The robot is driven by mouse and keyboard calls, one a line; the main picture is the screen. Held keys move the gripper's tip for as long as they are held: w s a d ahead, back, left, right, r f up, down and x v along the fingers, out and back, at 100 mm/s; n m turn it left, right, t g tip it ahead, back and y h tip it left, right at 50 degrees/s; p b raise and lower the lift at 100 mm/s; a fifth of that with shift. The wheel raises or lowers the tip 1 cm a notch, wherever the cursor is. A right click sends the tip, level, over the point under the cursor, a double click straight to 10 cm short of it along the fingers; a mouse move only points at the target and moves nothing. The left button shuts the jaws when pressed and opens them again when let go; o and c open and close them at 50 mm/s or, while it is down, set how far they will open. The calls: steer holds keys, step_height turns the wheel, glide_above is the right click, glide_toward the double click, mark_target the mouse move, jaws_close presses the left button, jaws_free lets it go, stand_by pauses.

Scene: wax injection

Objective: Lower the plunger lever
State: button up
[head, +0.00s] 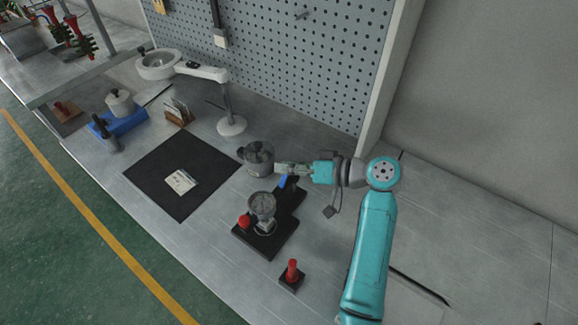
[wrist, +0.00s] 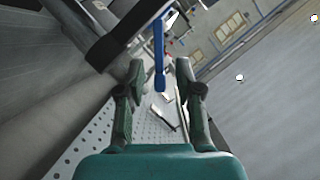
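The blue plunger lever (wrist: 159,55) shows in the wrist view as a slim bar whose rounded end lies between my two fingers. My gripper (wrist: 158,88) is open, with a gap on both sides of the lever. In the head view my gripper (head: 279,169) is above the bench, beside the grey lidded pot. A small blue part of the lever (head: 283,182) shows just below the fingers; the rest is hidden or too small to tell. The injection stand (head: 284,238) has a black base and carries a grey metal cup (head: 262,205).
The grey lidded pot (head: 258,162) stands close to my fingertips. A red knob (head: 244,221) is on the stand, and a red-handled piece (head: 291,271) stands in front. A black mat (head: 150,165) with a light block (head: 181,181) lies left. A pegboard (head: 290,55) is behind.

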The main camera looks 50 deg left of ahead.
mark_target(281, 184)
jaws_close()
steer(key=shift+s, duration=0.1)
steer(key=n+t, duration=0.1)
steer(key=s+r+n+t, duration=0.1)
steer(key=shift+s+d+n, duration=0.2)
steer(key=shift+d+n, duration=0.1)
steer(key=shift+n, duration=0.1)
steer(key=n, duration=0.1)
steer(key=s+n+t, duration=0.1)
steer(key=shift+s+d+r+n+t+y, duration=0.1)
steer(key=shift+s+d+n+t+y, duration=0.1)
steer(key=shift+s+n+t+y, duration=0.1)
steer(key=n+t, duration=0.1)
steer(key=s+n, duration=0.1)
steer(key=shift+s+d+f+n+t+y, duration=0.2)
steer(key=shift+s+d+n+t+y, duration=0.1)
steer(key=shift+t, duration=0.1)
steer(key=shift+s+d+f+n+t, duration=0.1)
steer(key=shift+s+f+n+t, duration=0.1)
steer(key=shift+s+n+t, duration=0.3)
steer(key=shift+w+n+y, duration=0.1)
steer(key=shift+n+y, duration=0.2)
steer(key=shift+n, duration=0.1)
steer(key=shift+o, duration=0.7)
jaws_free()
